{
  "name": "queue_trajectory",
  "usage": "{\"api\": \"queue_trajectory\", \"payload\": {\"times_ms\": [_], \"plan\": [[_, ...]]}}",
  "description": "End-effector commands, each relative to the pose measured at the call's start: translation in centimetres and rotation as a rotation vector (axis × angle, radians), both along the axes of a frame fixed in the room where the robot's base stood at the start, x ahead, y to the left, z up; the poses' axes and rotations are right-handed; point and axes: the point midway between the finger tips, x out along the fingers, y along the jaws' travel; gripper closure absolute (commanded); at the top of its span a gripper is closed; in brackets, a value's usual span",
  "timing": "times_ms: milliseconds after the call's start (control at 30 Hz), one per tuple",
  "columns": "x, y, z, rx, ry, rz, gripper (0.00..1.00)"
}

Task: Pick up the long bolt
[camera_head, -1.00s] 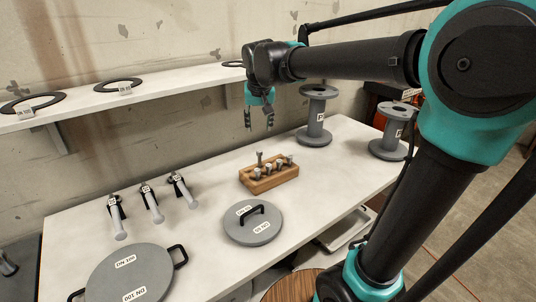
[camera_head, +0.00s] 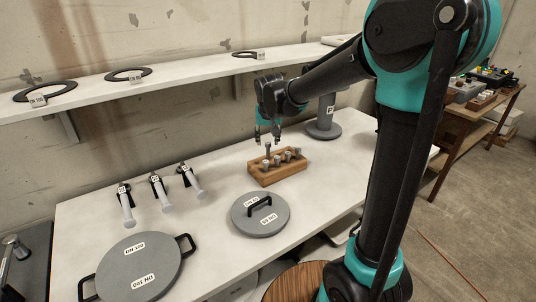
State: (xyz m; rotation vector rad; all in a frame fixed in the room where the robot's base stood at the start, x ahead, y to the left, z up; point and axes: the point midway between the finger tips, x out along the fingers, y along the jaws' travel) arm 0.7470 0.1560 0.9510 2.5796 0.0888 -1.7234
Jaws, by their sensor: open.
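A wooden block (camera_head: 283,175) on the white table holds several grey bolts. The long bolt (camera_head: 267,148) stands upright at the back left of the block and rises higher than the others. The shorter bolts (camera_head: 288,155) stand in front and to the right of it. My gripper (camera_head: 267,137) points down with its fingers open, just above the block and around or very near the long bolt's head. I cannot tell whether a finger touches the bolt.
A grey round cover with a handle (camera_head: 260,214) lies in front of the block. A larger cover (camera_head: 140,268) lies at front left. Several white-handled tools (camera_head: 160,192) lie left. A shelf (camera_head: 180,80) with black rings runs along the wall.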

Motion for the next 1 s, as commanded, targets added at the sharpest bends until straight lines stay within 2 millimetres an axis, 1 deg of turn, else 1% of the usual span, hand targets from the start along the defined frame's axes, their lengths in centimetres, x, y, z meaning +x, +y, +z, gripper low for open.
{"api": "queue_trajectory", "payload": {"times_ms": [100, 233, 367, 567, 900, 933, 1000], "plan": [[0.8, -0.2, -1.8, 0.0, 0.0, -0.001, 0.55], [1.3, -0.1, -3.1, 0.0, 0.0, 0.0, 0.55], [1.5, -0.1, -3.7, 0.0, 0.0, 0.0, 0.55], [1.5, -0.1, -3.7, 0.0, 0.0, 0.0, 0.55], [1.5, -0.1, -3.7, 0.0, 0.0, 0.0, 0.97], [1.5, -0.1, -3.7, 0.0, 0.0, 0.0, 1.0], [1.5, -0.1, -3.7, 0.0, 0.0, 0.0, 1.0]]}}
